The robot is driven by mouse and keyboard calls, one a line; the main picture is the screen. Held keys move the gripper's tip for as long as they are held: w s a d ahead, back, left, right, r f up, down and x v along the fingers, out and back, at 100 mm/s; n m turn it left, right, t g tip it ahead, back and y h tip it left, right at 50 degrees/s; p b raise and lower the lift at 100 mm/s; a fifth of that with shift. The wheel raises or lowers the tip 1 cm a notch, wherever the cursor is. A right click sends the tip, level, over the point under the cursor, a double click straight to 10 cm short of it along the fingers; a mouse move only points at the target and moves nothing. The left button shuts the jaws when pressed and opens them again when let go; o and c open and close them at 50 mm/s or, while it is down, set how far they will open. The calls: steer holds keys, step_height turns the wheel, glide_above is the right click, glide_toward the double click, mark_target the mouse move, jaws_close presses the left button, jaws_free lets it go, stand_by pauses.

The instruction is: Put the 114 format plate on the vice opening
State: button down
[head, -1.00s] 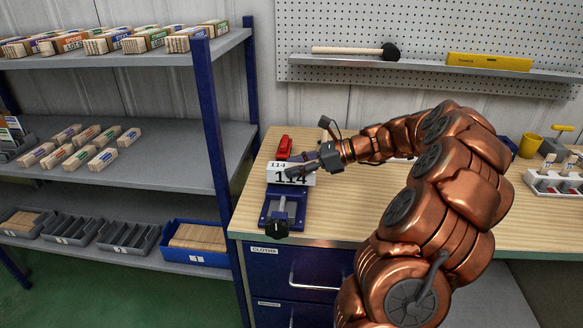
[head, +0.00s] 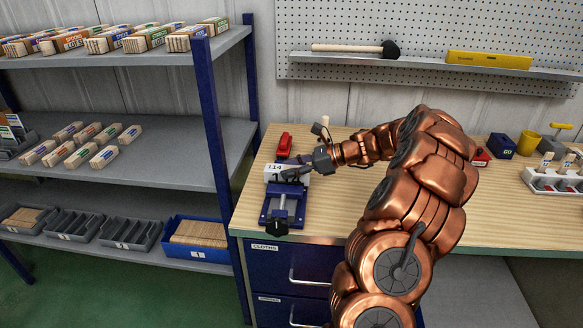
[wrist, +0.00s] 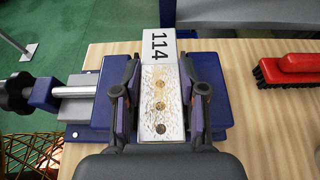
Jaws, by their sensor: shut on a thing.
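The white format plate marked 114 (head: 276,174) is in my gripper, over the blue vice (head: 283,208) at the bench's left end. In the wrist view the plate (wrist: 158,47) shows its 114 label at the far end and a worn strip with several holes along it. My gripper (head: 300,172) is shut on the plate, and its fingers (wrist: 160,82) lie along the plate's two long sides. The vice body (wrist: 215,105) shows under and beside the plate, with its screw at the left. The vice opening is hidden under the plate. I cannot tell whether the plate touches the vice.
A red brush (head: 284,144) lies behind the vice and shows at the right in the wrist view (wrist: 292,68). A wooden-handled tool stands near my wrist. Shelves (head: 150,160) flank the bench's left edge. The bench top (head: 330,222) front right of the vice is clear.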

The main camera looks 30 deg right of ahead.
steer(key=c, duration=0.7)
jaws_free()
steer(key=shift+f, duration=0.1)
steer(key=shift+o, duration=0.2)
steer(key=b+v, duration=0.1)
steer(key=v, duration=1.1)
steer(key=shift+b, duration=0.3)
